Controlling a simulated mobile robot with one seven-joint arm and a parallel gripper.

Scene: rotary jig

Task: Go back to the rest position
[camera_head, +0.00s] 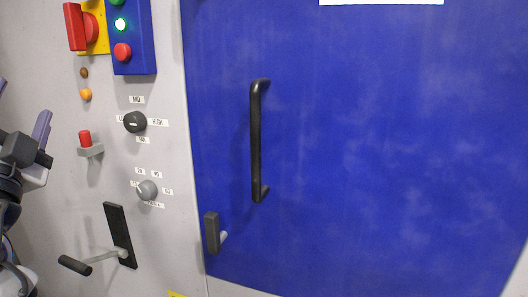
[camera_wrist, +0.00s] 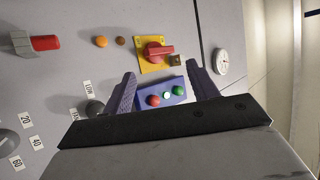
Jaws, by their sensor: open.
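My gripper (camera_wrist: 163,92) is open and empty in the wrist view, its two fingers spread in front of the control panel. Between and beyond the fingers is a blue button box (camera_wrist: 174,91) with red, white and green buttons. No object is between the jaws, and I cannot tell the exact gap to the panel. In the head view part of my arm shows at the left edge, and a piece of my gripper (camera_head: 42,130) shows there, apart from the panel.
A blue door (camera_head: 350,150) with a black handle (camera_head: 256,140) fills the right. The grey panel carries a red rotary switch (camera_head: 75,27), a red toggle (camera_head: 85,139), two knobs (camera_head: 135,122) and a crank lever (camera_head: 75,265), all sticking out. A gauge (camera_wrist: 222,61) is beside the button box.

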